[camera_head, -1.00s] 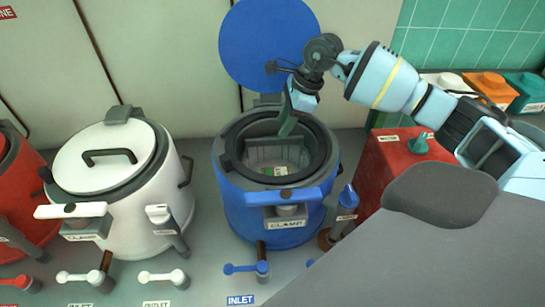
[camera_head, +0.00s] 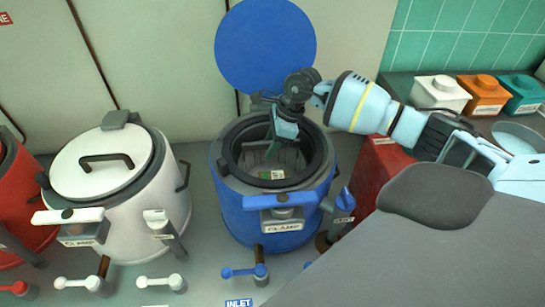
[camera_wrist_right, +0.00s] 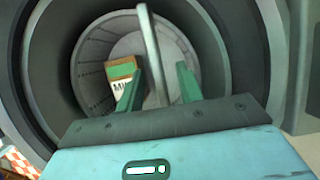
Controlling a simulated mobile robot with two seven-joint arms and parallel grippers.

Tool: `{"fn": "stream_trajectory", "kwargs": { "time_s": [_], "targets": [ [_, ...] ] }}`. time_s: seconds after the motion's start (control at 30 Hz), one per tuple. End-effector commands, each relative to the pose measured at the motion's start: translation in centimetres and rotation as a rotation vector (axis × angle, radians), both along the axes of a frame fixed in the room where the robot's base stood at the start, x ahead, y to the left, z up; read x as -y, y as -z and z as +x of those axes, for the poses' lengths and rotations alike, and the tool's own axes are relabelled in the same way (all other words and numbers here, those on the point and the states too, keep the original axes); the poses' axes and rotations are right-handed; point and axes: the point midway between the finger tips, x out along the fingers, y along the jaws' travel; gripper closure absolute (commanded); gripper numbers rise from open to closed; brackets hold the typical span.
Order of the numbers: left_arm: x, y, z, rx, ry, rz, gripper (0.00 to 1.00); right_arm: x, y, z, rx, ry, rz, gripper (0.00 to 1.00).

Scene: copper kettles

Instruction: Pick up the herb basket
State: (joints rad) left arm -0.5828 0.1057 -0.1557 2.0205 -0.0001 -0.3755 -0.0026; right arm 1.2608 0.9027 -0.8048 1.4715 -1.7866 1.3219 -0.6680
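The herb basket (camera_wrist_right: 92,75) sits down inside the open blue kettle (camera_head: 265,215). Its grey upright handle (camera_wrist_right: 151,45) and a green, white and orange label (camera_wrist_right: 121,78) show in the right wrist view. The label also shows in the head view (camera_head: 273,175). My right gripper (camera_wrist_right: 158,85) reaches down into the kettle's mouth. Its two green fingers are apart, one on each side of the handle, with what looks like a gap to it. In the head view the right gripper (camera_head: 284,145) partly hides the basket. My left gripper is not in view.
The blue lid (camera_head: 265,47) stands raised behind the kettle. A closed white kettle (camera_head: 140,205) stands to the left, a red one (camera_head: 15,215) beyond it. A red box (camera_head: 380,170) is at the right. White, orange and teal containers (camera_head: 487,95) stand at the back right.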

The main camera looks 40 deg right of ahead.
Motion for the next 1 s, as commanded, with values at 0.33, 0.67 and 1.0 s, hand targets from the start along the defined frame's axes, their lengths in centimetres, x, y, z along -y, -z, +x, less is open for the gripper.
{"fn": "stream_trajectory", "kwargs": {
  "time_s": [0.33,0.67,1.0],
  "targets": [
    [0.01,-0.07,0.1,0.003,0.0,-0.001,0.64,0.02,0.16,-0.02,-0.001,0.001,0.001,0.64],
    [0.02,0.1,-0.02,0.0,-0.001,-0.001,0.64,0.02,0.5,-0.02,0.0,0.001,0.0,0.64],
    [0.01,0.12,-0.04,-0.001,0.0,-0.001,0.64,0.01,0.47,-0.02,0.0,0.001,0.0,0.81]
  ]
}}
